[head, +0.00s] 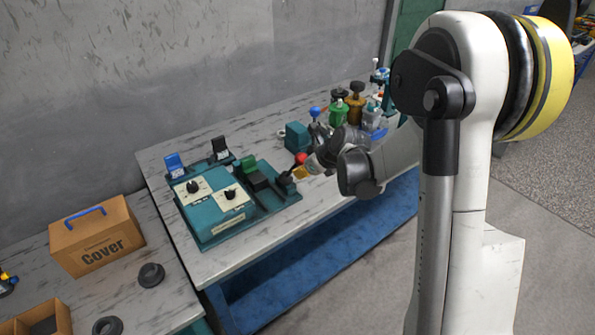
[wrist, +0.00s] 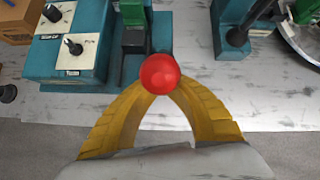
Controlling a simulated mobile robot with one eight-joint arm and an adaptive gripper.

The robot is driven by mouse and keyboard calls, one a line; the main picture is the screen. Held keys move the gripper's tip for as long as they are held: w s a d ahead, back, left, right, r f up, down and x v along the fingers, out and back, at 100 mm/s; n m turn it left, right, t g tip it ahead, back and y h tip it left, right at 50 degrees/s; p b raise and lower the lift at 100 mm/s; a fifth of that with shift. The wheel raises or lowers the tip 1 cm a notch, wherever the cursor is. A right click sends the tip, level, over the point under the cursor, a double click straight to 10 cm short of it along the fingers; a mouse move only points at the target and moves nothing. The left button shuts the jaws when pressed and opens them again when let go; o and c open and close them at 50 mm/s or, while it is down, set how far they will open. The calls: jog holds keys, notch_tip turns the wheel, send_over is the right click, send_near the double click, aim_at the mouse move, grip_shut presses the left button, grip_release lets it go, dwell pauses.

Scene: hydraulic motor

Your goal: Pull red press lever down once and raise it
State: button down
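The red press lever shows as a round red knob (head: 302,158) at the right end of the teal machine (head: 213,222). In the wrist view the red knob (wrist: 160,75) is in the centre, right at the meeting point of my yellow fingers. My gripper (head: 299,172) is at the lever, with its fingertips just below the knob in the head view. In the wrist view the fingers of my gripper (wrist: 160,88) arch together and close at the knob. The knob hides the very fingertips and most of the lever's shaft.
The machine has two dials (head: 230,195) and a green and black block (head: 256,178) left of the lever. Bottles and valves (head: 338,112) stand behind on the marble-look table. A cardboard Cover box (head: 97,236) is at left.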

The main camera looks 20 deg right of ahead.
jog(key=w+r+g+p, duration=0.1)
jog(key=w+a+r+g+p, duration=0.1)
jog(key=w, duration=0.1)
jog(key=shift+r+g+h+p, duration=0.2)
jog(key=shift+g+h+p, duration=0.1)
jog(key=shift+g+h, duration=0.1)
jog(key=shift+w+a+r, duration=0.15)
jog(key=shift+w+a, duration=0.05)
jog(key=shift+w, duration=0.4)
jog(key=shift+w+a+r, duration=0.15)
jog(key=shift+w+a, duration=0.05)
jog(key=shift+w, duration=0.4)
